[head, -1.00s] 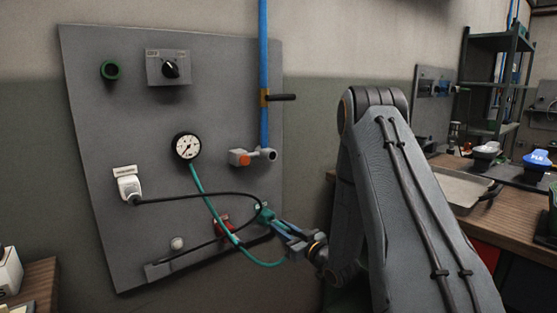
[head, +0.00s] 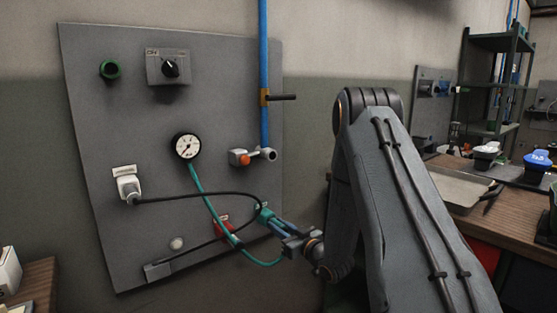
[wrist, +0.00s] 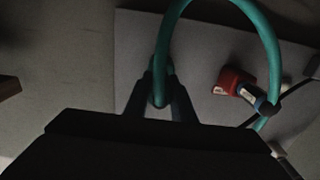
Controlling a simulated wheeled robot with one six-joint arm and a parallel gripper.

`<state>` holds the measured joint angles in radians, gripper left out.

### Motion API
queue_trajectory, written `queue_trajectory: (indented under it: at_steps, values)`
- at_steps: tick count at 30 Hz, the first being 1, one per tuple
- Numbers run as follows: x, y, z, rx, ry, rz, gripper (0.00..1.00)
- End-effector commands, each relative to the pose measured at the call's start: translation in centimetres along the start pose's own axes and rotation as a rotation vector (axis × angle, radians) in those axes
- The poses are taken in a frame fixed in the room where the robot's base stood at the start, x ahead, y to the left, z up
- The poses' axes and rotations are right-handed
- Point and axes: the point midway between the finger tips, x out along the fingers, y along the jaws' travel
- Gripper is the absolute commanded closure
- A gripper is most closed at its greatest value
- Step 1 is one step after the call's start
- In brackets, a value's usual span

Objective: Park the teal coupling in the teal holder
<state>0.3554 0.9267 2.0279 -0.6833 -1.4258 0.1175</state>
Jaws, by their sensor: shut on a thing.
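The teal coupling (head: 263,213) is at the lower right of the panel in the head view, close against the panel face. My gripper (head: 273,222) is shut on it, coming in from the lower right. A teal hose (head: 206,203) runs from the gauge down in a loop to the coupling. In the wrist view the hose (wrist: 274,45) arches up from between my gripper's fingers (wrist: 160,92), which hide the coupling. The teal holder cannot be told apart from the coupling, so whether the coupling is seated is unclear.
A red fitting (head: 221,227) sits left of the coupling and also shows in the wrist view (wrist: 233,80). A black cable (head: 190,197) from a white plug (head: 128,186) loops near the coupling. A blue pipe (head: 263,60) with a valve handle runs above. A workbench (head: 465,180) stands right.

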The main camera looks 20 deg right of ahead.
Motion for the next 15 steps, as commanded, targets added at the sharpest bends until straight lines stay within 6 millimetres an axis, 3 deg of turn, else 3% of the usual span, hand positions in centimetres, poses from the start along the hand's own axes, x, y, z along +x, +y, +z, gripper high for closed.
queue_trajectory:
  at_steps: [9,10,13,15]
  values:
    - [0.63,0.01,-0.05,0.0,0.001,0.0,1.0]
    - [0.65,0.01,-0.05,0.0,0.001,0.0,0.76]
    - [0.62,0.01,-0.05,0.0,0.001,0.0,0.59]
    - [0.61,0.0,-0.04,0.0,0.001,0.0,0.55]
